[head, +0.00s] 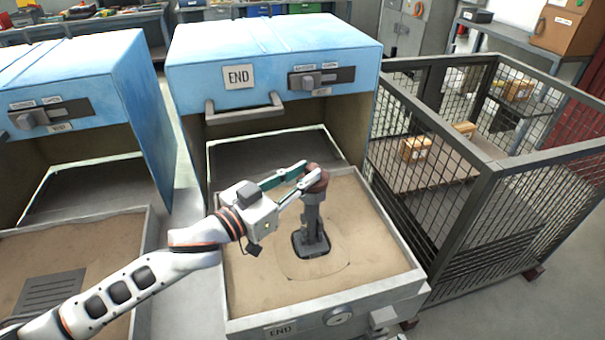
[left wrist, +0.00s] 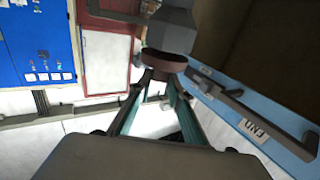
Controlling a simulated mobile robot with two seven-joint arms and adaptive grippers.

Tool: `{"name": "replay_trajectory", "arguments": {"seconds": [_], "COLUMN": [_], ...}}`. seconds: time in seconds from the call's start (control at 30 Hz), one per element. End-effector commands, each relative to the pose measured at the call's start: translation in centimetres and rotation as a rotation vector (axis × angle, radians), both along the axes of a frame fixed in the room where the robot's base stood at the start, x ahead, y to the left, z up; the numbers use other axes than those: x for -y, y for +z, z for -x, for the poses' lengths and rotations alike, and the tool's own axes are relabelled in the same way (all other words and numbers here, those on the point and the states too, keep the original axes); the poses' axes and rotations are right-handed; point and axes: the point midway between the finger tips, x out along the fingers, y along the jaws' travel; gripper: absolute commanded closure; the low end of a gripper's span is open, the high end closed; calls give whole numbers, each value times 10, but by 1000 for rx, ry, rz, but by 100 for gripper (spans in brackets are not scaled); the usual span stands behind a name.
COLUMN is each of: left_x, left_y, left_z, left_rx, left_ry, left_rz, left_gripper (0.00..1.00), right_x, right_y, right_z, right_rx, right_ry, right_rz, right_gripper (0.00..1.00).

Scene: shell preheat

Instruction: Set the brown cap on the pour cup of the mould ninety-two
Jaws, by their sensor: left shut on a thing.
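The brown cap (head: 317,178) is between the fingertips of my left gripper (head: 311,171). The cap also shows in the left wrist view (left wrist: 165,60), with the fingers closed on its near edge. The grey mould (head: 311,217) stands upright on a dark base in the sand of the middle box, directly below the cap. In the left wrist view the mould (left wrist: 172,28) shows right against the cap's far side. The cap covers the mould's top, so its pour cup is hidden. I cannot tell whether the cap touches it. No number is readable on the mould. My right gripper is not in view.
The sand tray (head: 400,283) has bare sand around the mould. A blue hood (head: 275,50) marked END, with a handle, rises behind it. Another blue unit (head: 85,80) stands left. A wire mesh cage (head: 440,190) with boxes stands right.

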Motion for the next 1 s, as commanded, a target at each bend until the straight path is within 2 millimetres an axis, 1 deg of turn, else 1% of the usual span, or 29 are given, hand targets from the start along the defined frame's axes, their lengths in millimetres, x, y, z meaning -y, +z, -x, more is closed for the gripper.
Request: {"name": "replay_trajectory", "arguments": {"seconds": [0.03, 0.07, 0.1, 0.13, 0.43, 0.57, 0.67, 1.0], "left_x": [0, 0, 0, 0, 0, -5, -14, -58], "left_y": [0, 0, 0, 0, 0, -1, -2, -2], "left_z": [0, 0, 0, 0, 0, 5, 15, 64], "left_rx": [0, 0, 0, 0, -1, -2, -3, -3], "left_ry": [0, 0, 0, 0, 0, 1, 1, 1], "left_rz": [0, 0, 0, 0, -1, -1, -1, -1], "left_gripper": [100, 74, 63, 62, 62, 62, 62, 62], "right_x": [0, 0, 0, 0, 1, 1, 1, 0], "right_y": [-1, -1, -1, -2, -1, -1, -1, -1], "right_z": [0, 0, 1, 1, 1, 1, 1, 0], "right_rx": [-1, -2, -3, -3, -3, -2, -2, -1], "right_ry": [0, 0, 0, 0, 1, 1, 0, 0], "right_rz": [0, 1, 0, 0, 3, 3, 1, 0], "right_gripper": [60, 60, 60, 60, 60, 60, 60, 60]}}
